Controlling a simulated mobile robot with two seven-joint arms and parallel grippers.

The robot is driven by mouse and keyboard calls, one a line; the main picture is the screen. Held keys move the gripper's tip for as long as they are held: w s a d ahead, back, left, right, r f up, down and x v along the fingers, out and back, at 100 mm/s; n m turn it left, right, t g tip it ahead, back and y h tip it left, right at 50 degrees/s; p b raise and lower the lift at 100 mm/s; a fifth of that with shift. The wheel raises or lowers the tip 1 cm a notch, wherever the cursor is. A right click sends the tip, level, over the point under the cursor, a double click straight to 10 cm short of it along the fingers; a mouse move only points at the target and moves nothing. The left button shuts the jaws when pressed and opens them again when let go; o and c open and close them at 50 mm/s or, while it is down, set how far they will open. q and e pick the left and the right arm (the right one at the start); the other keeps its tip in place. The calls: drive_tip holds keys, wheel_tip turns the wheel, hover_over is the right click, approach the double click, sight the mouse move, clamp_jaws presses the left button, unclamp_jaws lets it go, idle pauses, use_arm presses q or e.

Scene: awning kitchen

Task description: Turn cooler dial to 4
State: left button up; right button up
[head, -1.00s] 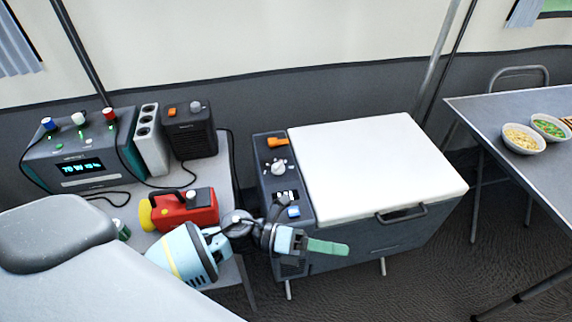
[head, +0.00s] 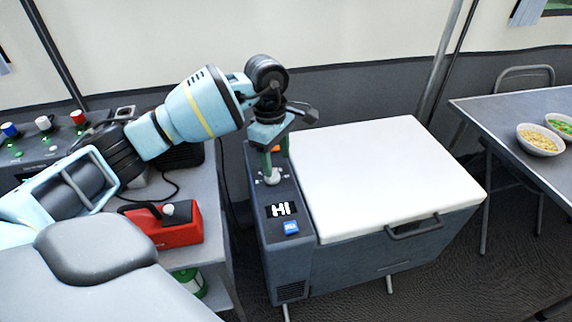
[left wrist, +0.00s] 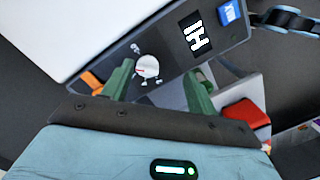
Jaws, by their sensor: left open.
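The cooler (head: 385,175) is a dark grey box with a white lid. Its control panel runs along the left side and carries a white round dial (head: 272,177), a display reading "HI" and a blue switch. My left gripper (head: 270,165) points down over the panel, right at the dial. In the left wrist view the dial (left wrist: 147,67) shows a red pointer mark and lies between the two green fingers of my open left gripper (left wrist: 160,82), with space on either side. The dial's numbers are too small to read surely. My right gripper is not in view.
An orange switch (left wrist: 93,80) sits on the panel close to one finger. A side table left of the cooler holds a red device (head: 165,226) and a power unit with knobs (head: 45,140). A table with food bowls (head: 540,140) stands at right.

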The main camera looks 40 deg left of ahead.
use_arm(q)
drive_tip(key=a+r, duration=0.1)
drive_tip(key=w+a+y, duration=0.1)
drive_tip(key=shift+w+a+r, duration=0.2)
drive_tip(key=shift+a+r, duration=0.1)
drive_tip(key=shift+r, duration=0.1)
drive_tip(key=shift+s+f, duration=0.15)
wheel_tip(320, 180, down, 6)
drive_tip(key=shift+r+b, duration=0.1)
drive_tip(key=shift+b, duration=0.2)
drive_tip(key=shift+f, duration=0.8)
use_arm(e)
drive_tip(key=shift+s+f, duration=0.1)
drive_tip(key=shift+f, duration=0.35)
use_arm(q)
drive_tip(key=c, duration=1)
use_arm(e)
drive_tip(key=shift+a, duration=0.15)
